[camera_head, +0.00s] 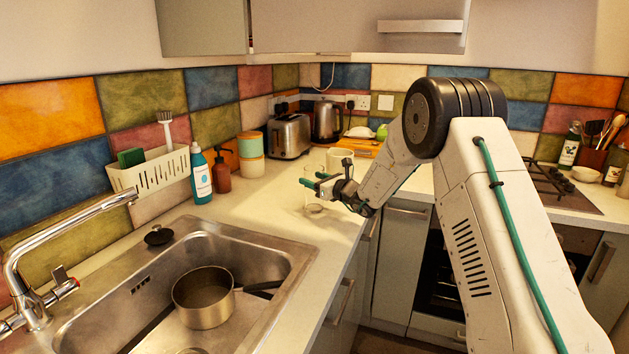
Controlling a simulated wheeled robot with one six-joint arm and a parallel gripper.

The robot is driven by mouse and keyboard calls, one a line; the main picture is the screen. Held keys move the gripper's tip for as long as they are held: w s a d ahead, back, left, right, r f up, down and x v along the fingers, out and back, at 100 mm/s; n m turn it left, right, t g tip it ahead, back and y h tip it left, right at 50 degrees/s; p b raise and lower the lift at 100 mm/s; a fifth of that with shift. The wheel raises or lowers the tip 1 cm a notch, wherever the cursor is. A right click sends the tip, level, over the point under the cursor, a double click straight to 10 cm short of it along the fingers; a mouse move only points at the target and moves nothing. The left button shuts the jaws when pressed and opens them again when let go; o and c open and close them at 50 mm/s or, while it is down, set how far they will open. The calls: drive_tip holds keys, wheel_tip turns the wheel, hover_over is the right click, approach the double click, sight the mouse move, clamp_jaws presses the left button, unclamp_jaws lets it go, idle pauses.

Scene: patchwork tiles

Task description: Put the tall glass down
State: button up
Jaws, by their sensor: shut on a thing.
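The tall glass (313,205) is clear and hard to make out against the pale worktop. It looks upright, just right of the sink's far corner and near the counter's front edge. My gripper (314,181) comes in from the right and is shut on the glass, with its teal fingertips at the glass's upper part. I cannot tell whether the glass's base touches the worktop (270,205).
A white mug (339,159) stands close behind my gripper. The sink (277,243) holds a pot (204,297). The worktop left of the glass is clear.

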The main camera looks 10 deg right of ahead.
drive_tip(key=o, duration=1.5)
drive_tip(key=shift+f, duration=0.1)
